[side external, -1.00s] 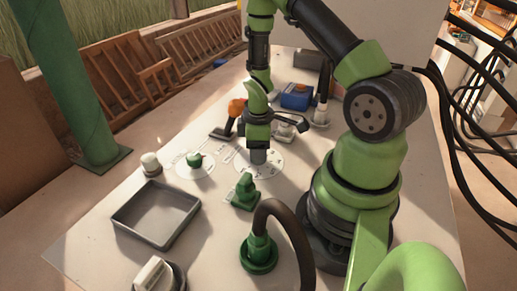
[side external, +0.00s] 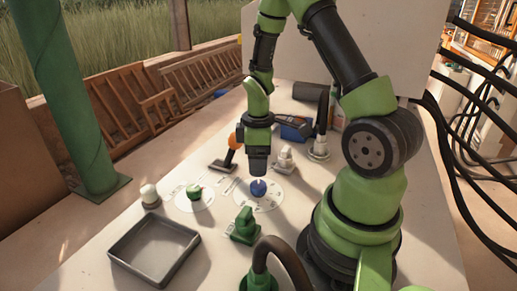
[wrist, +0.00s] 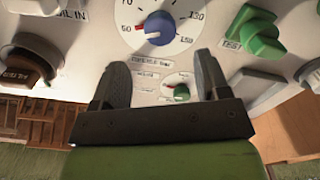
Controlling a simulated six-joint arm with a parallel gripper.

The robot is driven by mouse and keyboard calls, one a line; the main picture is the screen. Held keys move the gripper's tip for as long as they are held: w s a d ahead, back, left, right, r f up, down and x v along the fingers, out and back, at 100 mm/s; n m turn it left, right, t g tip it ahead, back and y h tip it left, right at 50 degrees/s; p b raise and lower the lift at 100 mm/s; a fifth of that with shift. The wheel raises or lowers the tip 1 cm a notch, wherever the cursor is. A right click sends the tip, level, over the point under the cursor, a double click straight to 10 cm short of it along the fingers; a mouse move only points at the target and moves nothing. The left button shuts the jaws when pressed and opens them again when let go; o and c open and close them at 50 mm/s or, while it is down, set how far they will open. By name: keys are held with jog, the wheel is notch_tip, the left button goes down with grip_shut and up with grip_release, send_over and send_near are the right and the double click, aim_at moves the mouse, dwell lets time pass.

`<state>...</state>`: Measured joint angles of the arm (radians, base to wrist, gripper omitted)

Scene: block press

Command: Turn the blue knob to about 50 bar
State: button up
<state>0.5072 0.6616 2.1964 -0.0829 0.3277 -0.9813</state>
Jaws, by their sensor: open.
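The blue knob (side external: 258,188) sits on a round white dial (side external: 272,200) on the panel. In the wrist view the blue knob (wrist: 160,27) is at the top middle, with a white mark at its lower left. The dial (wrist: 183,12) shows numbers including 50, 70, 130 and 150, and a red tick lies beside the 50. The knob's exact reading is hard to tell. My gripper (side external: 257,172) is above and slightly behind the knob, apart from it. In the wrist view my gripper (wrist: 160,70) has its fingers spread, with nothing between them.
A smaller dial has a green knob (side external: 194,191). A grey tray (side external: 155,247) lies at front left. A dark hose (side external: 280,252) rises in front.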

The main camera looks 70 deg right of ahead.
jog(key=shift+r, duration=1.4)
notch_tip(320, 180, up, 13)
jog(key=m+t, duration=0.4)
send_over(258, 184)
jog(key=a, duration=0.8)
jog(key=s+a+r+m+t+y, duration=0.2)
jog(key=s+a+r+m+t, duration=0.1)
jog(key=s+a+r, duration=0.3)
jog(key=shift+s+a+r+m, duration=0.4)
jog(key=shift+s+a+m, duration=0.3)
jog(key=shift+s, duration=0.45)
